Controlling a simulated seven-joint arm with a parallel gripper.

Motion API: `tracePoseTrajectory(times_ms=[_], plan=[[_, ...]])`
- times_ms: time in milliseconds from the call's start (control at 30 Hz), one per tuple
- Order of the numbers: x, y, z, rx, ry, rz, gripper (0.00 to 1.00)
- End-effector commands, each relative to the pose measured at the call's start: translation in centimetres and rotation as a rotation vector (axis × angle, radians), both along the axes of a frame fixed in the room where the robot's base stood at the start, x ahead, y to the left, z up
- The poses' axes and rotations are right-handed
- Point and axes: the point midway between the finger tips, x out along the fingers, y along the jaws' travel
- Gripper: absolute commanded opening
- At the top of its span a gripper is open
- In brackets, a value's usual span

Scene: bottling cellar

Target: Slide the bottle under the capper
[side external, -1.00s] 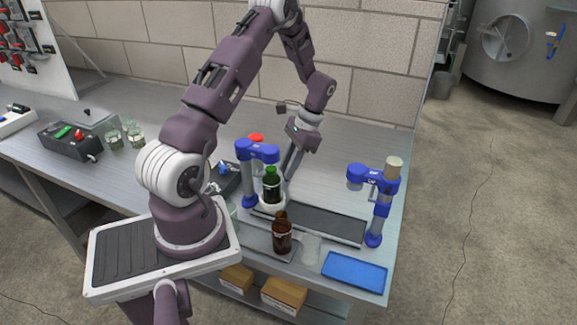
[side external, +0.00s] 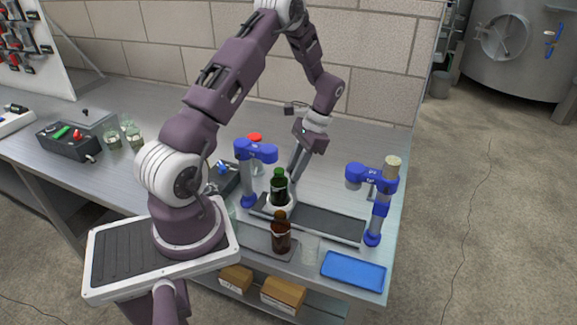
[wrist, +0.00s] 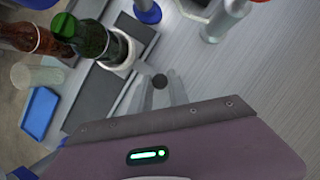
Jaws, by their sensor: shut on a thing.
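A green bottle (side external: 279,190) stands upright in a white round carrier (side external: 279,207) near the left end of a dark track (side external: 325,222). The wrist view shows the bottle (wrist: 95,38) in the carrier (wrist: 124,50), whose short handle ends in a dark knob (wrist: 159,82). My gripper (side external: 293,183) is shut on this knob, behind the bottle. One blue stand (side external: 247,185) is left of the bottle, its head (side external: 256,152) above and left of the bottle's neck. Another blue stand (side external: 378,210) with a beige top is at the track's right end. I cannot tell which is the capper.
A brown bottle (side external: 281,236), a clear glass (side external: 310,249) and a blue tray (side external: 340,268) stand along the front edge. The track right of the carrier is clear.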

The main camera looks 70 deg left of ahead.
Motion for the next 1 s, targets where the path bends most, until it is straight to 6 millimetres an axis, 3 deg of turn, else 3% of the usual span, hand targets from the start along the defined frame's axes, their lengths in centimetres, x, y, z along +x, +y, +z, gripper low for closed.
tracePoseTrajectory(times_ms=[600, 1000], plan=[[7.6, -7.4, 0.1, 0.001, -0.005, -0.002, 0.0], [9.7, -9.6, 0.1, 0.001, -0.004, 0.0, 0.0]])
